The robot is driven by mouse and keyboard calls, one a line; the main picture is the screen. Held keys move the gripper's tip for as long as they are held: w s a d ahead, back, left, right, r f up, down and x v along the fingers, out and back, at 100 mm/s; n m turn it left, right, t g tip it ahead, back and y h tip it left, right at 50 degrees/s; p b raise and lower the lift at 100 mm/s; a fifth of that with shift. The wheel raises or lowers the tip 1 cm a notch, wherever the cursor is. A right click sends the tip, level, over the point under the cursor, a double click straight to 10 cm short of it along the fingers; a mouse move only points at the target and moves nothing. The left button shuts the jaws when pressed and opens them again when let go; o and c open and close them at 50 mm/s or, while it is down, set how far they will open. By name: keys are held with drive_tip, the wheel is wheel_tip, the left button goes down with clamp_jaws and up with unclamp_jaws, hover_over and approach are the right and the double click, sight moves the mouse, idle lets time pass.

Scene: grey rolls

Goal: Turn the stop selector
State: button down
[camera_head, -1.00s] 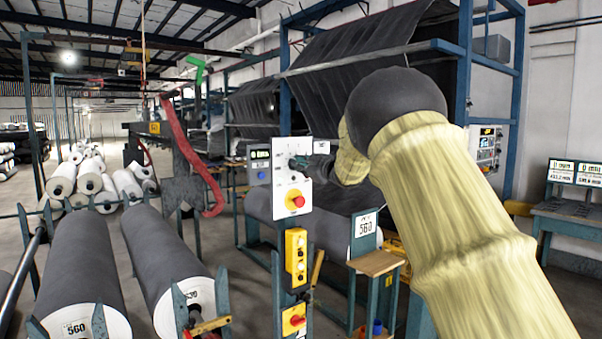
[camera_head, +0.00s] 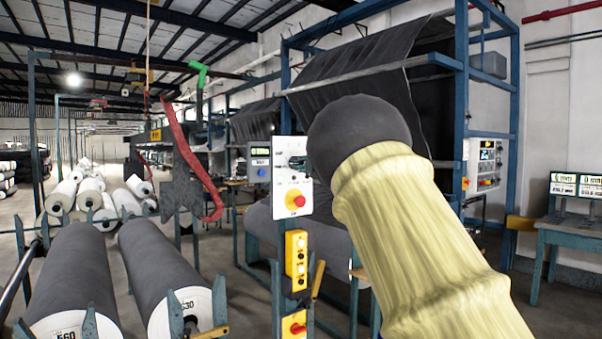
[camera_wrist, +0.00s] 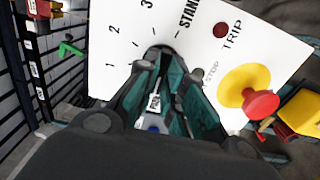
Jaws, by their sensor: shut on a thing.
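The white control panel (camera_head: 292,178) stands on a blue post in the head view. It fills the upper middle of the wrist view (camera_wrist: 125,32), with printed 1, 2, 3, STAND, TRIP and STOP. The dark selector (camera_wrist: 160,51) is at the centre of the numbered marks, mostly hidden by my fingers. My gripper (camera_wrist: 165,66) is shut on the selector, fingertips close to the panel face. In the head view my arm covers most of the gripper. The selector's pointer direction cannot be told.
A red mushroom button on a yellow base (camera_head: 295,199) sits just below the selector. A grey display box (camera_head: 258,162) is left of the panel, and a yellow button box (camera_head: 296,260) is lower on the post. Large grey rolls (camera_head: 75,275) lie at left.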

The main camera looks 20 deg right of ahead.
drive_tip(key=shift+f+n+b, duration=0.25)
drive_tip(key=shift+n+b, duration=0.35)
drive_tip(key=shift+n, duration=0.2)
drive_tip(key=c, duration=1.5)
unclamp_jaws()
drive_tip(key=shift+r, duration=0.15)
drive_tip(key=shift+s, duration=0.1)
drive_tip(key=v, duration=1.1)
drive_tip(key=shift+s+d, duration=0.15)
drive_tip(key=shift+s, duration=0.25)
